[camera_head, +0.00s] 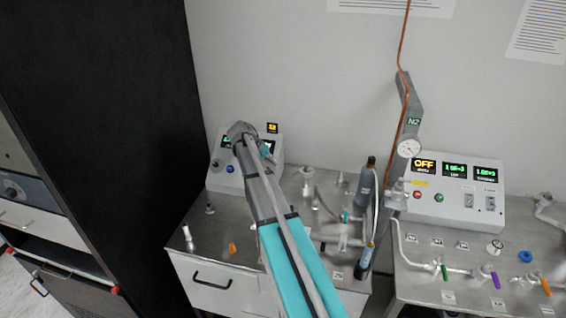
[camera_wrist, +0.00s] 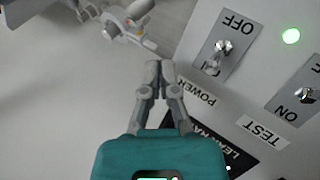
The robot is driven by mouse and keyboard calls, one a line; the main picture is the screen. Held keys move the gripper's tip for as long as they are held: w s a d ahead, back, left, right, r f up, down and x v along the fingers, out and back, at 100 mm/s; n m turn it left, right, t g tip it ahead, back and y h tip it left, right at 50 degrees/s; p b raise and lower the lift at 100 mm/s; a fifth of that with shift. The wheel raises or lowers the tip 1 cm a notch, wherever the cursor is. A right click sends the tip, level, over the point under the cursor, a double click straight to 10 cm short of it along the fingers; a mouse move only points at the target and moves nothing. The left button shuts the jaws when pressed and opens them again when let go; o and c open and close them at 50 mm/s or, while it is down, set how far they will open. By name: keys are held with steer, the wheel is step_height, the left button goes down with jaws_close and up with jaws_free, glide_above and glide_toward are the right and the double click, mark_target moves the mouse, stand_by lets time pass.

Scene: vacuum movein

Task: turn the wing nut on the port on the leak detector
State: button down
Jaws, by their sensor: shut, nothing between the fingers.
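The leak detector (camera_head: 230,176) is the white box on the left bench in the head view, partly hidden behind my arm. Its white panel fills the right of the wrist view (camera_wrist: 250,85), upside down, with POWER and TEST labels. A grey metal port fitting with a clamp (camera_wrist: 128,22) shows at the top of the wrist view, off the panel's edge. A small part on it may be the wing nut, but it is too small to tell. My gripper (camera_wrist: 160,66) is shut and empty, its tips below the fitting and apart from it in the picture.
A power toggle switch (camera_wrist: 221,47) and a test toggle switch (camera_wrist: 305,96) stick out of the panel close to my gripper. A gas cylinder (camera_head: 366,183) and glass fittings stand right of my arm. A white display box (camera_head: 457,185) sits on the right bench.

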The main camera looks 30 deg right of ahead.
mark_target(294, 175)
steer(key=shift+w+a+r+p, duration=0.3)
steer(key=shift+w+a+r, duration=0.05)
steer(key=shift+a, duration=0.4)
steer(key=shift+w+a+r+p, duration=0.25)
steer(key=shift+w+a+r, duration=0.15)
steer(key=shift+a, duration=0.3)
steer(key=shift+w+a+r+p, duration=0.3)
steer(key=shift+w+a+r, duration=0.05)
steer(key=shift+a, duration=0.4)
